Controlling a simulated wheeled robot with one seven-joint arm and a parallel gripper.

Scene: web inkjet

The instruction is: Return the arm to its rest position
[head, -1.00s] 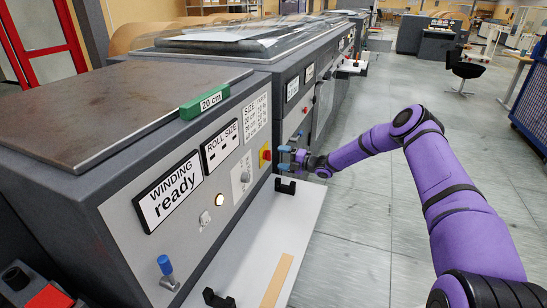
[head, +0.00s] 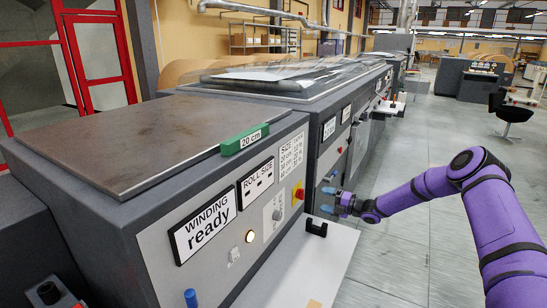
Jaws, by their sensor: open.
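My gripper (head: 328,200) is at the end of my purple arm in the head view. Its blue-tipped fingers are apart and I see nothing between them. It is beside the front panel of the grey winding machine (head: 152,240), to the right of the red and yellow switch (head: 298,194). I cannot tell whether it touches the panel. My arm is stretched out from the right side of the picture, with its elbow raised.
A white shelf (head: 300,265) juts out below the panel, with a black bracket (head: 316,227) on it. A black chair (head: 512,112) is at the far right. The grey floor (head: 425,150) right of the machines is clear.

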